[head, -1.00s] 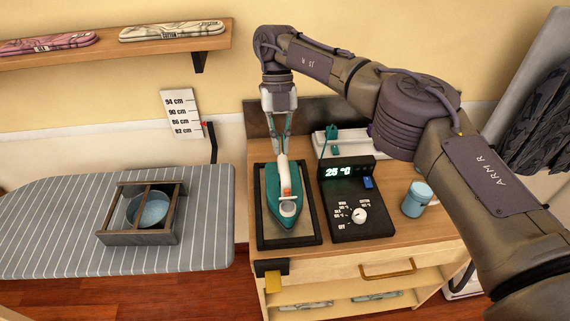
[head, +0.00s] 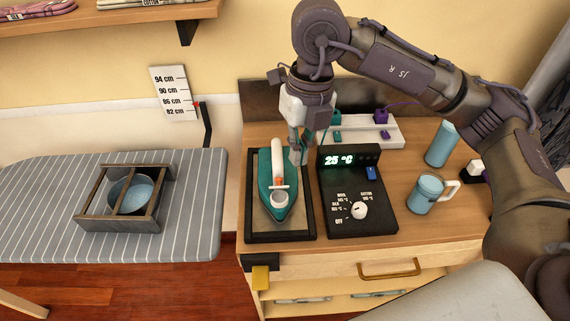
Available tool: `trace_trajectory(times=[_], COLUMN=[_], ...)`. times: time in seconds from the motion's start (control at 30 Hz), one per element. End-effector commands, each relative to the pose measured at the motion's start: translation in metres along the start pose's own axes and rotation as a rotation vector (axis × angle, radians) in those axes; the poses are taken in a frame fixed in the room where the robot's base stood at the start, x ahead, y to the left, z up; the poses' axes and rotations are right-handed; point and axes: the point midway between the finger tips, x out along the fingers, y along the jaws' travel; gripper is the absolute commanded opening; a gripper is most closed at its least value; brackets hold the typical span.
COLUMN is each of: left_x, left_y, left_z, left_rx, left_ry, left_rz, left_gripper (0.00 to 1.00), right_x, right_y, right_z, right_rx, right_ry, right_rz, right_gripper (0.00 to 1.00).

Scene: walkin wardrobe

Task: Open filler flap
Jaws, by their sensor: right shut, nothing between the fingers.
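A teal iron (head: 266,180) with a white handle lies flat in a dark-framed rest (head: 250,236) on the wooden cabinet top. Its filler area, a round white part (head: 280,199), faces the front, near an orange button; whether a flap there is open or shut I cannot tell. My right gripper (head: 299,160) points down just right of the iron's rear half, beside the handle. Its fingers are together and empty; whether they touch the iron is unclear. My left gripper is out of view.
A control box (head: 378,215) showing 25 °C stands right of the iron. A blue mug (head: 425,195), a blue cylinder (head: 441,145) and a power strip (head: 376,133) are also on the cabinet. The striped ironing board (head: 60,190) with a wooden frame (head: 92,223) is at left.

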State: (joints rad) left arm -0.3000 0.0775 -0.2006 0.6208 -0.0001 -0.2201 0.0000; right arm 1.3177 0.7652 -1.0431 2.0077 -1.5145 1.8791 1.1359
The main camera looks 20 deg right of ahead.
Motion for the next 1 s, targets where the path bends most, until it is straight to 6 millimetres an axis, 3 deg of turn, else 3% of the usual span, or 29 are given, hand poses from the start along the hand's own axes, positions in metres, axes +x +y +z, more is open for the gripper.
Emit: trace_trajectory(times=[0.5, 0.7, 1.0], left_x=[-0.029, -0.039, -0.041], left_y=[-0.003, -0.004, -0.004], left_z=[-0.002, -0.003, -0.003], left_rx=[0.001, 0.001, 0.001], left_ry=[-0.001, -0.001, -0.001], left_rz=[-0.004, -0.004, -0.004], left_gripper=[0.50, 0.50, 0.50], right_x=[0.095, 0.100, 0.105], right_y=[0.001, 0.001, 0.000], right_z=[0.002, 0.029, 0.038], right_rx=[-0.001, -0.002, -0.003], right_ry=[0.006, 0.004, 0.005], right_rz=[0.000, 0.000, -0.001], right_gripper=[0.00, 0.00, 0.00])
